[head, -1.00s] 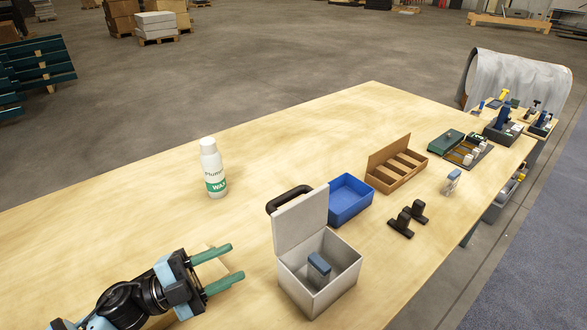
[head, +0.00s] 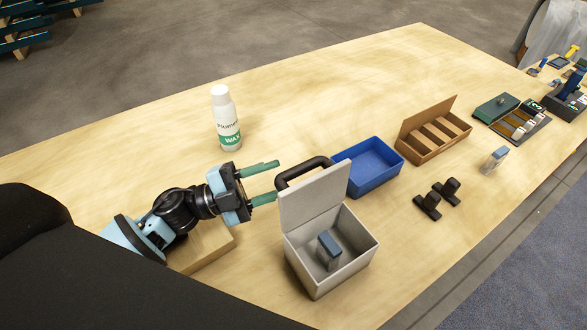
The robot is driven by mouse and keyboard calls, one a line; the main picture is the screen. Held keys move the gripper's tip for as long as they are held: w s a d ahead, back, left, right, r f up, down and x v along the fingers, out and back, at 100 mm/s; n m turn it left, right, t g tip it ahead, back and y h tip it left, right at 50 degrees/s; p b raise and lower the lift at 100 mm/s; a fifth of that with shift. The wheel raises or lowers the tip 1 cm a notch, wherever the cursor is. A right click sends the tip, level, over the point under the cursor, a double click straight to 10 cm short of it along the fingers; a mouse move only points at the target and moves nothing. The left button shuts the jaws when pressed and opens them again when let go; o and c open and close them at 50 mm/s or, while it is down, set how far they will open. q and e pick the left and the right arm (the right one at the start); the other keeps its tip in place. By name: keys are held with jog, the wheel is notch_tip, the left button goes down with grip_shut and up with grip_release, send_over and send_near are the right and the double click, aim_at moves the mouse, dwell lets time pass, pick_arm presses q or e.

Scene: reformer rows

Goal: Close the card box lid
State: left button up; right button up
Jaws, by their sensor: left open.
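A grey box (head: 301,271) stands near the front edge with its lid (head: 314,199) raised upright. A black handle (head: 300,170) shows behind the lid. A small blue-and-grey block (head: 328,250) stands inside. Further back, a brown card-coloured box (head: 446,146) with dividers also has its lid (head: 427,116) standing open. My left gripper (head: 277,180) is open, its two green fingers pointing right. The fingertips are close to the grey lid's left edge and the handle; I cannot tell whether they touch. Nothing shows between the fingers. My right gripper is not in view.
A blue open tray (head: 373,182) stands between the two boxes. A white bottle (head: 226,119) stands behind my left gripper. Two black clips (head: 438,198) and a small clear container (head: 495,159) lie to the right. A wooden block (head: 204,247) is under my left arm. The table's far middle is clear.

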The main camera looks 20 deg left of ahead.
aim_at(294, 173)
pick_arm(q)
jog(key=x, duration=0.4)
jog(key=shift+a+r+p, duration=0.1)
jog(key=shift+r+p, duration=0.1)
jog(key=shift+p, duration=0.2)
jog(key=shift+w+d, duration=0.3)
jog(key=shift+d, duration=0.15)
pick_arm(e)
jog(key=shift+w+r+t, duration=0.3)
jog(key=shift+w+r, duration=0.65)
pick_arm(q)
grip_shut()
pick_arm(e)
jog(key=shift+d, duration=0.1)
